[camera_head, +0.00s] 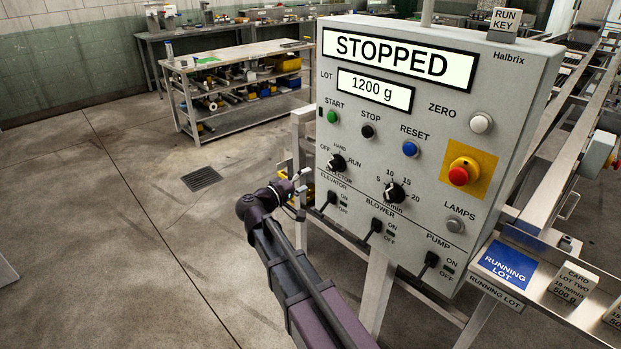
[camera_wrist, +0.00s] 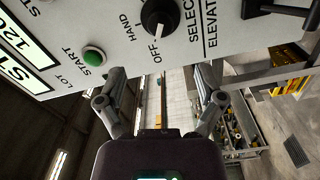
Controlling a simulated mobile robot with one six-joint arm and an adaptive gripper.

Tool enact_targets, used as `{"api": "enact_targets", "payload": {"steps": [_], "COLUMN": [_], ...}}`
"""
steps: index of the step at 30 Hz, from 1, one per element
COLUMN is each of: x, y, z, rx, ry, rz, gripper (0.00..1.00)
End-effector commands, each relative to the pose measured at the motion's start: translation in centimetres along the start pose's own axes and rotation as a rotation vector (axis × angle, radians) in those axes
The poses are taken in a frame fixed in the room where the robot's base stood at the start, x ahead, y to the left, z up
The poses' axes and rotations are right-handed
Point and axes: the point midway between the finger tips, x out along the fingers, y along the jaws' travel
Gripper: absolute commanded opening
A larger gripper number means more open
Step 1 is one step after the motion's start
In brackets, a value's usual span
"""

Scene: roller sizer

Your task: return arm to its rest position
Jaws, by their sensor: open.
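My gripper (camera_head: 298,182) is at the left edge of the grey control panel (camera_head: 480,120), close to the selector knob (camera_head: 337,163). In the wrist view its two fingers stand apart, with nothing between the fingertips (camera_wrist: 163,78). The selector knob (camera_wrist: 160,16) shows above them there, its white pointer towards OFF. The green START button (camera_wrist: 94,57) is beyond the left finger. I cannot tell from these views whether a fingertip touches the panel. My arm reaches up from the bottom of the head view. The panel display (camera_head: 398,60) reads STOPPED, and the lot display (camera_head: 374,91) reads 1200 g.
Black levers for elevator (camera_head: 329,200), blower (camera_head: 373,229) and pump (camera_head: 430,262) line the panel's lower part. A red emergency button (camera_head: 460,174) is at its right. A shelf with cards (camera_head: 573,282) is at lower right. Open floor (camera_head: 120,240) lies left of my arm.

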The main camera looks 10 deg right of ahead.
Motion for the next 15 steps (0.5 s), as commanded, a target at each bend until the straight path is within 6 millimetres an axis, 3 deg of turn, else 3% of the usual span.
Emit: {"api": "enact_targets", "payload": {"steps": [15], "x": [0.22], "y": [-0.05], "z": [0.59], "rx": [0.002], "ry": [-0.014], "rz": [-0.019], "gripper": [0.87]}}
